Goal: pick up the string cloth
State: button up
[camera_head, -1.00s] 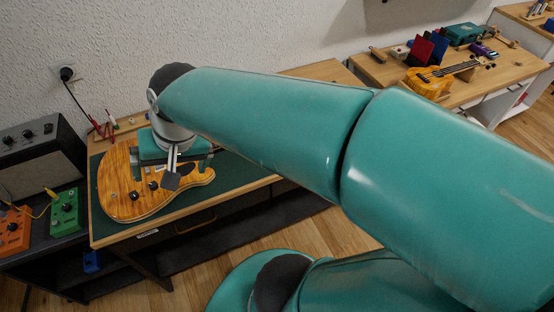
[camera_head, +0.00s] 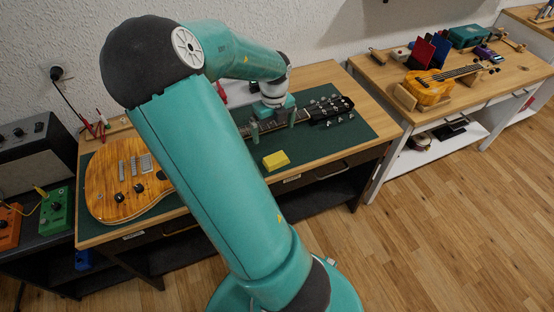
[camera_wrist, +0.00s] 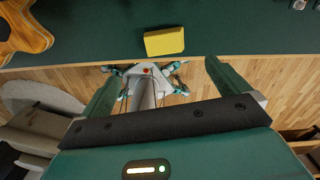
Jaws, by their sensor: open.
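The string cloth (camera_head: 276,160) looks like a small yellow block-shaped pad. It lies on the dark green mat near the front edge of the workbench, just in front of the guitar neck. My gripper (camera_head: 273,125) is open and empty above the guitar neck, behind the cloth and apart from it. In the wrist view, the cloth (camera_wrist: 164,41) lies beyond the fingertips, between the lines of the two spread fingers (camera_wrist: 160,76). My arm hides part of the guitar and mat in the head view.
An electric guitar (camera_head: 107,190) lies along the green mat (camera_head: 345,148), its headstock (camera_head: 331,108) right of my gripper. The mat is clear right of the cloth. A second table (camera_head: 500,82) with a ukulele (camera_head: 430,90) stands at the right. Pedals and an amplifier (camera_head: 35,150) are at the left.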

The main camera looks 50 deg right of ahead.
send_over(276, 157)
jog(key=shift+m, duration=0.4)
notch_tip(276, 157, down, 8)
jog(key=shift+d+f, duration=0.1)
jog(key=shift+d, duration=0.05)
jog(key=f, duration=0.5)
jog(key=shift+s+a+f, duration=0.1)
jog(key=shift+a+f, duration=0.1)
jog(key=shift+f, duration=0.1)
jog(key=c, duration=1)
